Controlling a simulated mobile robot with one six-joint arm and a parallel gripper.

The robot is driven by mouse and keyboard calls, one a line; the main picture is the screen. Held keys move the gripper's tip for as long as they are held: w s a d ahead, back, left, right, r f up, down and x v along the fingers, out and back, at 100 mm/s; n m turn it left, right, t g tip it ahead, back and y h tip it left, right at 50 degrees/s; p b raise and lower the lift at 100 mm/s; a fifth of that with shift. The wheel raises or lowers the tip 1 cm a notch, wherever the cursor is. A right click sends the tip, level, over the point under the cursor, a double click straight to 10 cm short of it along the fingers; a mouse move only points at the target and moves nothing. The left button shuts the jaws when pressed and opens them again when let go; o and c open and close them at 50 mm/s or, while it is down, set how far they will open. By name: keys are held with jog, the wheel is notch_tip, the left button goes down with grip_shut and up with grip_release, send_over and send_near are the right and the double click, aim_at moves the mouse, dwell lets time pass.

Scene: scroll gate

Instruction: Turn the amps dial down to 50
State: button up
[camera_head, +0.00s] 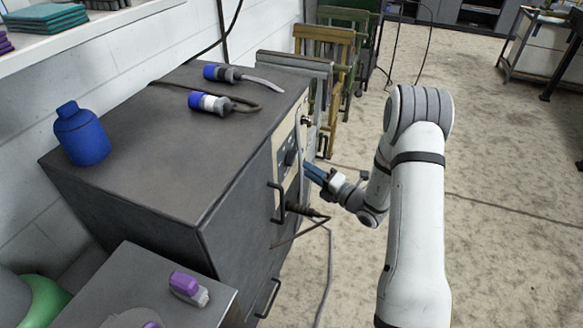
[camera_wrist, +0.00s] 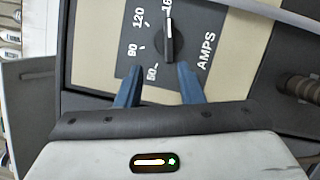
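The amps dial (camera_wrist: 169,42) is a black knob with a white pointer line on a dark panel, in the wrist view. Its line points up the picture, towards a partly cut-off number starting with 16. The marks 120, 90 and 50 run down to its left, and the word AMPS stands at its right. My gripper (camera_wrist: 159,68) is open, its two blue fingers apart, with the tips near the knob's lower end. I cannot tell whether they touch it. In the head view my gripper (camera_head: 308,172) is close to the panel's front.
The grey cabinet (camera_head: 160,160) carries a blue bottle (camera_head: 82,135) and two blue-ended cable plugs (camera_head: 209,102). A black handle (camera_head: 277,203) and a plugged-in cable (camera_head: 305,210) stick out of its front below the panel. A cable crosses the wrist view's top right.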

aim_at(292, 158)
jog(key=w+a+m+t, duration=0.1)
jog(key=w+a, duration=0.3)
jog(key=w, duration=0.2)
jog(key=shift+a+f+h+b, duration=0.2)
jog(key=shift+a+h+b, duration=0.15)
jog(key=shift+b, duration=0.1)
